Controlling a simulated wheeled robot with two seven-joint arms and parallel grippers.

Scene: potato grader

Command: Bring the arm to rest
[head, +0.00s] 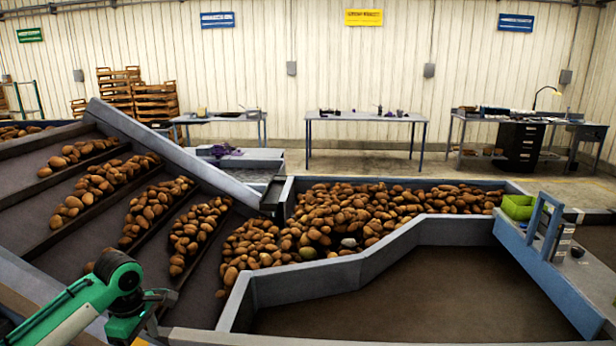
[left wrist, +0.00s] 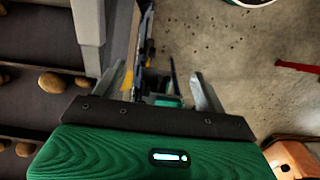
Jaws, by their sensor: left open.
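My left arm (head: 85,300), green with dark joints, comes in at the lower left of the head view, in front of the sloping conveyor. In the left wrist view my left gripper (left wrist: 158,85) has its two grey fingers spread wide apart. Nothing is between the fingertips, and bare concrete floor and dark machine parts show beyond them. The gripper points down past the machine's edge. My right arm and gripper are in neither view.
The sloping conveyor (head: 20,170) carries rows of potatoes. A grey-walled trough (head: 310,280) holds a potato pile (head: 340,220). A green bin (head: 518,207) stands at right. Tables (head: 365,117) line the back wall. In the left wrist view the conveyor edge (left wrist: 90,30) is close at left.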

